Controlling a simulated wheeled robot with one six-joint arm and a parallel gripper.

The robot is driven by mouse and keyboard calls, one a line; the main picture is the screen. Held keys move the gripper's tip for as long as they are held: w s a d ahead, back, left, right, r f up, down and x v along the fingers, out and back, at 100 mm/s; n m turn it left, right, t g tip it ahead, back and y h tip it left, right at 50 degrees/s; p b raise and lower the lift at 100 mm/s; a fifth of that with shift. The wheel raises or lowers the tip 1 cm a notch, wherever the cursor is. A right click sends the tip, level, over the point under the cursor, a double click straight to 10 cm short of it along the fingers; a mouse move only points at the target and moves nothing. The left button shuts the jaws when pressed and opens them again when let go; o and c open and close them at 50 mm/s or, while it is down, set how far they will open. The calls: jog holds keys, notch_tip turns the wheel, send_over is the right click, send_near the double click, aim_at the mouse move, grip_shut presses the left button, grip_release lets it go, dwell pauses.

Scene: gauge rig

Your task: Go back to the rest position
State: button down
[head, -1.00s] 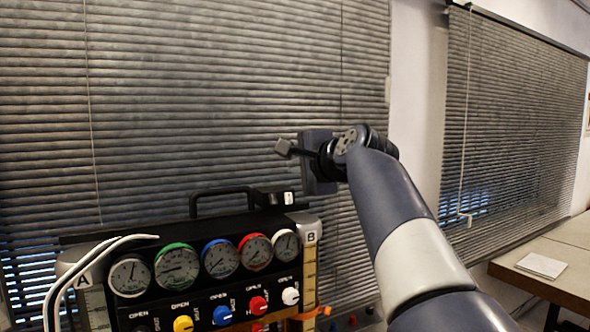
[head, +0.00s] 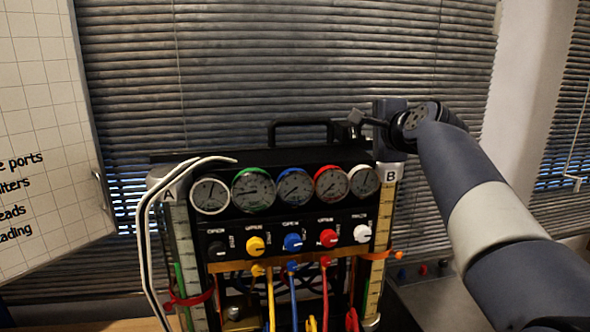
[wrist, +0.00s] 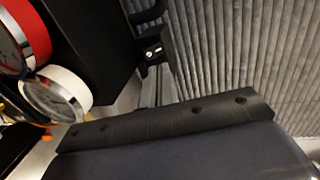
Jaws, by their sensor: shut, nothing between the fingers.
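My gripper (head: 392,112) is at the end of my arm, at the upper right corner of the gauge rig (head: 290,158) in the head view. It is seen from behind and my wrist hides much of it. It is shut and holds nothing. In the wrist view, a dark plate with bolt holes on my gripper (wrist: 170,121) fills the lower part, and the fingertips are hard to make out. The rig's red-rimmed gauge (wrist: 25,35) and white-rimmed gauge (wrist: 58,93) are close by on the left there.
The rig has a black top handle (head: 300,124), several knobs, coloured cables below and a scaled column marked B (head: 378,250). White tubes (head: 146,235) curve on its left. A whiteboard (head: 45,120) stands at the left. Window blinds (head: 230,70) are behind.

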jog(key=b+v, duration=0.1)
jog(key=v, duration=0.5)
jog(key=shift+a+r, duration=0.1)
jog(key=shift+a, duration=0.05)
jog(key=shift+w, duration=0.1)
